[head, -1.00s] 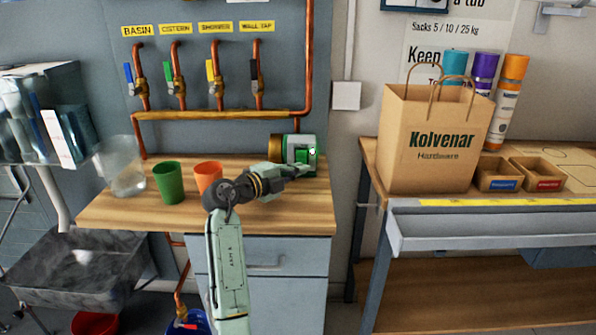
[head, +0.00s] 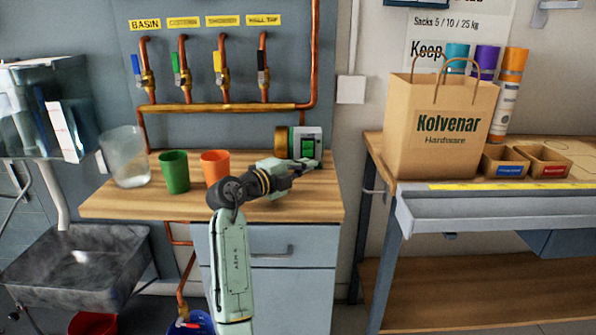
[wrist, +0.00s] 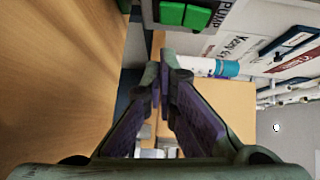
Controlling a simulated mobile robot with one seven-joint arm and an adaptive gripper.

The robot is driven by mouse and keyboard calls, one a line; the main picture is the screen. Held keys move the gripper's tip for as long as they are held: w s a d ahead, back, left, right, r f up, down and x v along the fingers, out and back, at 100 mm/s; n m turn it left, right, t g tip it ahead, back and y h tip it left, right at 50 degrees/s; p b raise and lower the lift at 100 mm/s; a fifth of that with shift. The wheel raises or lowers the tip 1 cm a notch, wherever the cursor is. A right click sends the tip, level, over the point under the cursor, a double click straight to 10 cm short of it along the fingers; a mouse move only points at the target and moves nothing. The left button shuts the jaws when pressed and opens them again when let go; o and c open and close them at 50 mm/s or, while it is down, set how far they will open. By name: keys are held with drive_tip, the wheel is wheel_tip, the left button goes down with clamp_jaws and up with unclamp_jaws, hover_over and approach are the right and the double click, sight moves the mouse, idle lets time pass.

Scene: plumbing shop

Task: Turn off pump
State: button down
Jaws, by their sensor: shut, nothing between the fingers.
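The pump (head: 281,142) stands at the back right of the wooden bench, with a brass end and a pale body. Its green rocker switch (head: 308,148) faces me. In the wrist view, the green switch (wrist: 185,14) and the PUMP lettering show at the top edge, cut off by the frame. I cannot tell which way the rocker is tipped. No lit lamp shows on it. My gripper (head: 307,164) is shut and empty, just below and in front of the switch, apart from it. In the wrist view my gripper (wrist: 160,82) points past the pump's side.
A green cup (head: 174,172), an orange cup (head: 215,165) and a clear jug (head: 124,157) stand on the bench (head: 120,203). Copper pipes with several labelled valves (head: 222,72) run behind. A paper bag (head: 440,130) stands on the right-hand bench past a gap.

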drive_tip(key=v, duration=0.3)
drive_tip(key=b+v, duration=0.1)
drive_tip(key=v, duration=0.2)
drive_tip(key=b+v, duration=0.1)
drive_tip(key=v, duration=0.3)
drive_tip(key=shift+s+f, duration=0.15)
drive_tip(key=shift+f, duration=0.2)
